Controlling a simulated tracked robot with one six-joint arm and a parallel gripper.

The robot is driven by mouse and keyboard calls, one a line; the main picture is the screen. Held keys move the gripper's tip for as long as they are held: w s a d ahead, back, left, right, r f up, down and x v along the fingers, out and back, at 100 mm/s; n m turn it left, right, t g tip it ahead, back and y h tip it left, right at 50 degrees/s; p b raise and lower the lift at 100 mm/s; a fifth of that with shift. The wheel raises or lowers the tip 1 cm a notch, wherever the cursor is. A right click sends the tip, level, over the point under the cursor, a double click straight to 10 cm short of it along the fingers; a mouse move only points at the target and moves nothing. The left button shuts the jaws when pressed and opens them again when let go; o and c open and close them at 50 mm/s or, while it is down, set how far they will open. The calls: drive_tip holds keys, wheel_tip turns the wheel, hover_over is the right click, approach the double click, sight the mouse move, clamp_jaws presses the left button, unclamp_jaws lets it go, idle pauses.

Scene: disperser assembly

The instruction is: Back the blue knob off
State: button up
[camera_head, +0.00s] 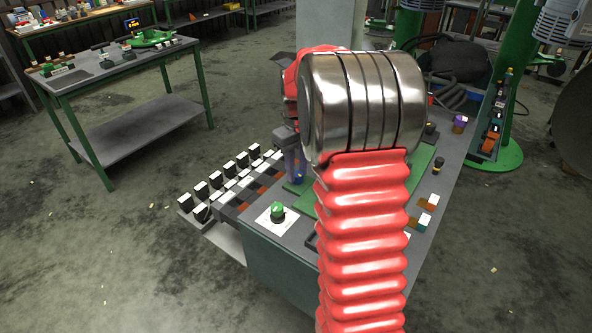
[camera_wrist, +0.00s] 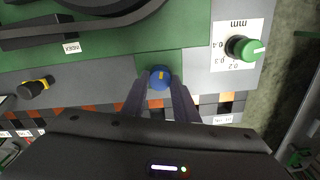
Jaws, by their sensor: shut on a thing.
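The blue knob (camera_wrist: 160,73) sits on the green plate at the middle of the wrist view, with a yellow mark on its top. My gripper (camera_wrist: 160,85) has one dark finger on each side of it and is shut on the knob. In the head view my gripper (camera_head: 295,172) points down at the green plate (camera_head: 301,198), and the knob is mostly hidden by the fingers. I cannot tell how far the knob stands off the plate.
A green knob (camera_wrist: 243,48) stands on a white dial card (camera_wrist: 228,62) to the right. A yellow and black part (camera_wrist: 37,87) lies at the left. Rows of black and white blocks (camera_head: 228,168) line the bench edge. My red arm hides part of the bench.

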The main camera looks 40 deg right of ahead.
sight(297, 173)
drive_tip(key=shift+s+d+f+n, duration=0.1)
drive_tip(key=shift+n, duration=0.3)
drive_tip(key=o, duration=1.1)
drive_tip(key=shift+c, duration=0.2)
drive_tip(key=shift+r, duration=0.2)
drive_tip(key=shift+r, duration=0.65)
wheel_tip(297, 173, up, 12)
